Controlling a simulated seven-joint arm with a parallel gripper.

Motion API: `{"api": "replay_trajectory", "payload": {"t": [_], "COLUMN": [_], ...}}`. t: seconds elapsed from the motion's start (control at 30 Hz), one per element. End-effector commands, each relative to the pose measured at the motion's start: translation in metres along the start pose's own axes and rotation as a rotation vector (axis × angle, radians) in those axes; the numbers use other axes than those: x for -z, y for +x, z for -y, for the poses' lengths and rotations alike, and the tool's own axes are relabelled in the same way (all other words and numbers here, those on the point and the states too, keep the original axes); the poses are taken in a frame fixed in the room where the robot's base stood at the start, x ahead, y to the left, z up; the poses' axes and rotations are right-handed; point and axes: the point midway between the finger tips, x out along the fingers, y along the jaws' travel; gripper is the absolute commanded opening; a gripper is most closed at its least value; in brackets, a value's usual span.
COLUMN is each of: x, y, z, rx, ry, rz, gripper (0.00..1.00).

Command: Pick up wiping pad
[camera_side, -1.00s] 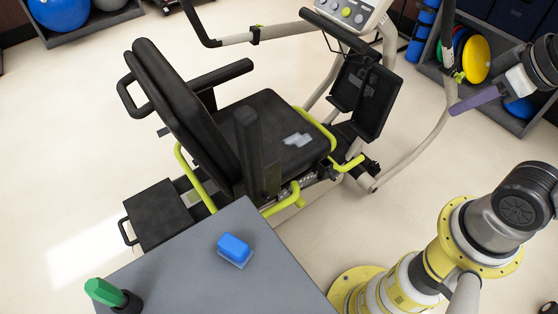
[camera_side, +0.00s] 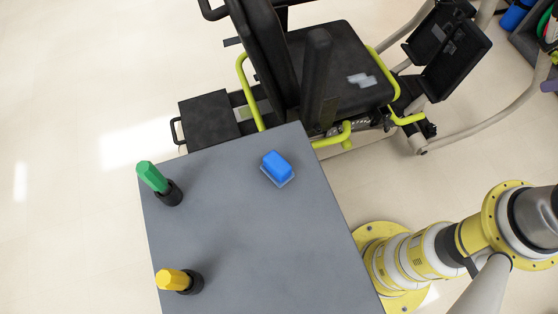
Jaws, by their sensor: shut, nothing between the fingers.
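The wiping pad (camera_side: 277,166) is a small blue block with a paler grey-blue base. It lies on the grey tabletop (camera_side: 265,235), near the table's far edge. My gripper (camera_side: 549,87) shows only as a purple fingertip at the right edge of the picture, shut and empty. It is well away from the pad, above the floor beyond the stepper's right side. The rest of the gripper is outside the picture.
A green-topped holder (camera_side: 160,183) and a yellow-topped holder (camera_side: 180,281) stand on the table's left side. The stepper's black seat (camera_side: 345,65), with pale marks on it, is beyond the table. The tabletop around the pad is clear.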

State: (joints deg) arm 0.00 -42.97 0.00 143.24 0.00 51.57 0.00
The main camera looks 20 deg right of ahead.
Motion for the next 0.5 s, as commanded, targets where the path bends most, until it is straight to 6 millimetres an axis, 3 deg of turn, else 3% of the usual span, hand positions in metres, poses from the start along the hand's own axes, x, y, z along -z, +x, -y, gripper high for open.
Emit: {"api": "replay_trajectory", "payload": {"t": [0.37, 0.4, 0.5], "x": [0.0, 0.0, 0.0], "y": [0.0, 0.0, 0.0], "z": [0.0, 0.0, 0.0], "rx": [0.0, 0.0, 0.0], "ry": [0.0, 0.0, 0.0], "rz": [0.0, 0.0, 0.0], "gripper": [0.0, 0.02, 0.2]}}
